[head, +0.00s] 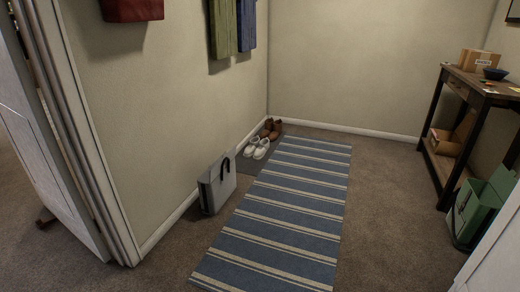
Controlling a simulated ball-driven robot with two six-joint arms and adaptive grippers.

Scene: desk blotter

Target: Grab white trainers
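The white trainers (257,148) sit side by side on a dark mat (252,166) on the floor, along the left wall near the far corner. Brown shoes (272,129) stand just behind them, on the far side. No gripper of mine shows in the head view, so nothing tells how either one stands.
A grey case with a black handle (217,185) stands by the left wall, nearer than the trainers. A blue striped rug (285,205) runs along the floor. A dark wooden table (447,88) and a green box (478,215) stand at the right. A white door (45,150) is at left.

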